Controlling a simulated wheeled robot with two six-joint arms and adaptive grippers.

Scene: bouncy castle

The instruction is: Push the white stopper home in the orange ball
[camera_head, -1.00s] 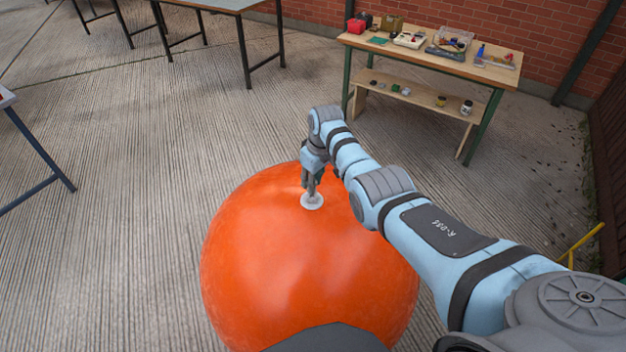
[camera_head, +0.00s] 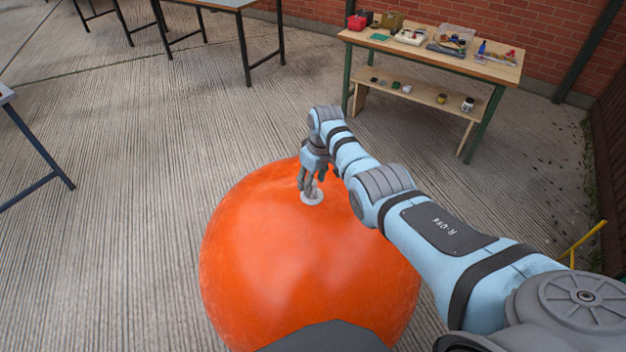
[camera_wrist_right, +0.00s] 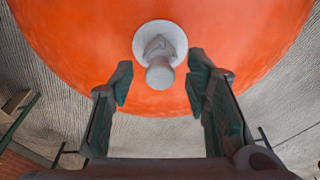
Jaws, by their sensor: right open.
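The large orange ball (camera_head: 300,265) rests on the ground in front of me. The white stopper (camera_head: 312,198) sits on top of the ball, its round flange against the orange surface. In the right wrist view the stopper (camera_wrist_right: 160,73) shows a pale disc with a stem pointing toward the camera; how deep it sits is hidden. My right gripper (camera_head: 309,188) is just above the stopper. In the wrist view its two fingers (camera_wrist_right: 158,88) are spread apart, one on each side of the stem, with gaps and not touching it. My left gripper is not in view.
A wooden workbench (camera_head: 430,52) with tools and boxes stands at the back right by a brick wall. Grey tables (camera_head: 215,3) stand at the back left. A yellow bar (camera_head: 588,238) is at the right. The concrete around the ball is clear.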

